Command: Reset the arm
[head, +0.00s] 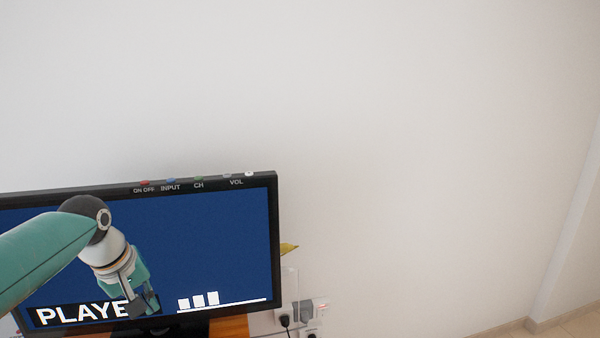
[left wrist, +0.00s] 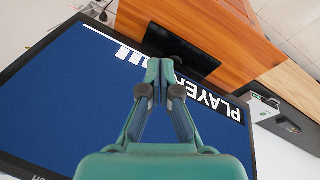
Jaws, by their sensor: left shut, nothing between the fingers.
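My left arm comes in from the left in the head view and crosses in front of a black-framed screen. My left gripper (head: 146,304) is low in front of the screen, near the word "PLAYER". It is shut, with nothing between its fingers. In the left wrist view the fingers of my left gripper (left wrist: 160,68) meet at their tips in front of the screen's lower part. Whether they touch the screen cannot be told. My right gripper is in neither view.
The screen (head: 215,235) has a blue picture and coloured top buttons. It stands on a wooden surface (left wrist: 225,40). Sockets with plugs (head: 302,312) are right of it. A grey-black box (left wrist: 285,122) shows in the wrist view. The white wall at right is bare.

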